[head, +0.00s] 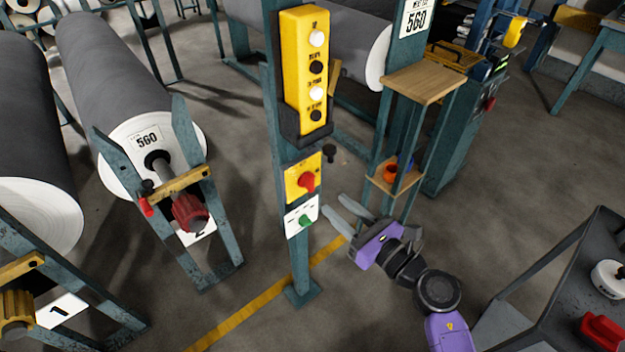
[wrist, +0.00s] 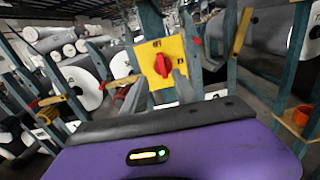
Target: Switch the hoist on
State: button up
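A teal post (head: 277,120) carries a tall yellow button box (head: 292,75) with white and black buttons. Small lettering is unreadable. My gripper (head: 333,209) is open and empty, its fingers just right of the post near the two plates. In the wrist view the red knob (wrist: 163,66) on its yellow plate shows ahead, between and beyond my fingertips (wrist: 159,88).
Grey rolls (head: 100,70) on teal stands fill the left. A teal stand with a wooden top (head: 423,83) and a shelf holding an orange item (head: 388,171) is behind my gripper. A dark cart (head: 560,290) is at lower right. Floor around the post's foot is clear.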

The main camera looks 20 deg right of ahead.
jog(key=x, duration=0.8)
jog(key=shift+w, duration=0.25)
jog(key=shift+d+f, duration=0.1)
jog(key=shift+d, duration=0.05)
jog(key=shift+c, duration=0.2)
grip_shut()
